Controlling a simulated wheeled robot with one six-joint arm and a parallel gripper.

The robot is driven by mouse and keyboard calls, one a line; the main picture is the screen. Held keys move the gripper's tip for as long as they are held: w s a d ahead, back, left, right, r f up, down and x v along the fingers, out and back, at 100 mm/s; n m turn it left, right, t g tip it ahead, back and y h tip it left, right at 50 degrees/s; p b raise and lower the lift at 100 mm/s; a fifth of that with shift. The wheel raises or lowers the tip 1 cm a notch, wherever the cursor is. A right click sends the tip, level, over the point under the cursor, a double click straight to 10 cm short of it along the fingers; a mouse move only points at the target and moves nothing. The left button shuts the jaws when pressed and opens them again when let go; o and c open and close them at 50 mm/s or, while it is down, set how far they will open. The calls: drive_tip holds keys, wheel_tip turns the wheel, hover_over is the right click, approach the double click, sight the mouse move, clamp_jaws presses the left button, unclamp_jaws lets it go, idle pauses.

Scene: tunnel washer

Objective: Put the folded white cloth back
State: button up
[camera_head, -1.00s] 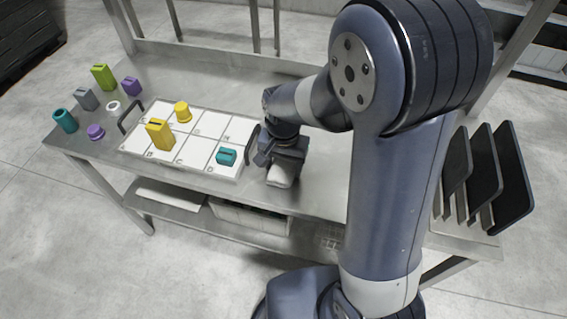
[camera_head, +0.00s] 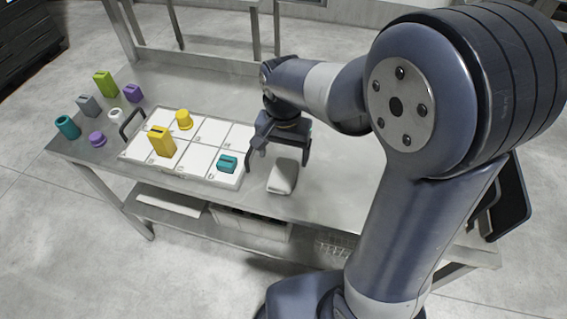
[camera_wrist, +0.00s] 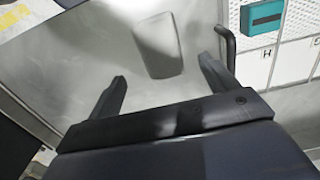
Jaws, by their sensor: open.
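The folded white cloth (camera_head: 283,177) lies on the steel table, just right of the white compartment tray (camera_head: 197,166) and apart from it. It also shows in the wrist view (camera_wrist: 158,45), lying ahead of the fingers. My gripper (camera_head: 279,160) is open and empty, raised above the table behind the cloth in the head view. In the wrist view my gripper (camera_wrist: 162,85) shows its two fingers spread, with the cloth beyond their tips and nothing between them.
The tray holds a yellow block (camera_head: 161,141), a yellow round piece (camera_head: 184,119) and a teal block (camera_head: 227,163); its dark handle (camera_wrist: 227,45) stands near one finger. Several coloured pieces, including a green block (camera_head: 105,84), stand at the table's left end. Bare table surrounds the cloth.

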drive_tip(key=shift+r, duration=2.2)
